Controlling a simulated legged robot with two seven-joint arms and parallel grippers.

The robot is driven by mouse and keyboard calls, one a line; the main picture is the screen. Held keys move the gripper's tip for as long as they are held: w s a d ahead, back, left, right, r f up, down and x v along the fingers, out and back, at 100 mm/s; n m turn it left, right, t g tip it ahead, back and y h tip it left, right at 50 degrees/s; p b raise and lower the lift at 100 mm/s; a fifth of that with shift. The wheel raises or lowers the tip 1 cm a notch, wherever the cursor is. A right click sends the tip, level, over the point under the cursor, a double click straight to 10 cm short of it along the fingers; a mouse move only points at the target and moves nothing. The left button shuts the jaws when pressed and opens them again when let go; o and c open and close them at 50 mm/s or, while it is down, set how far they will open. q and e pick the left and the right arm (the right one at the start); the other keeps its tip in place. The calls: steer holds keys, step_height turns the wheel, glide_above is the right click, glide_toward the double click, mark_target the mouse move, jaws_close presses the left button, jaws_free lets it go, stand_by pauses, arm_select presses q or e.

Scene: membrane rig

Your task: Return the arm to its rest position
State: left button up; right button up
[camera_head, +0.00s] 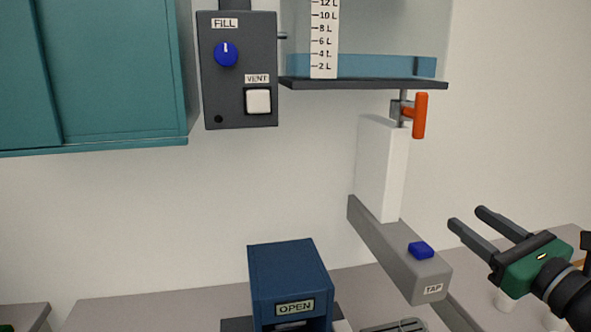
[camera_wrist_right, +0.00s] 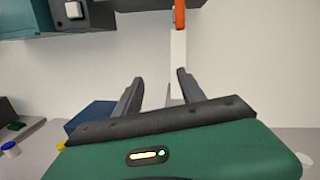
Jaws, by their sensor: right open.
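My right gripper (camera_head: 468,217) comes in from the right in the head view. Its two dark fingers are spread apart with nothing between them. The fingers also show open in the right wrist view (camera_wrist_right: 158,82). It is to the right of the grey tap arm (camera_head: 397,248) with its blue button (camera_head: 421,250), apart from it in the picture. My left gripper is in neither view.
A tank (camera_head: 360,66) on a dark shelf has an orange valve handle (camera_head: 420,115) below it. A control box (camera_head: 238,75) has a blue knob and white switch. A teal cabinet (camera_head: 120,80) hangs left. A blue box (camera_head: 288,275) labelled OPEN stands on the counter (camera_head: 150,308).

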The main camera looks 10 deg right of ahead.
steer(key=s+a+f+n+g+y, duration=0.1)
steer(key=a+f+n+g, duration=0.45)
steer(key=f, duration=0.65)
steer(key=a+f+n+g, duration=0.4)
steer(key=a+f, duration=0.2)
steer(key=f, duration=0.6)
steer(key=s+a+f+n+g+h, duration=0.2)
steer(key=s+f+n, duration=0.4)
steer(key=f+n, duration=0.4)
steer(key=s+a+f+n+g+h, duration=0.2)
steer(key=s+f+n, duration=0.4)
steer(key=f+n, duration=0.4)
steer(key=shift+s+a+n+g+h, duration=0.35)
steer(key=shift+a+n+g, duration=0.5)
steer(key=shift+n+g, duration=0.3)
steer(key=shift+d, duration=0.1)
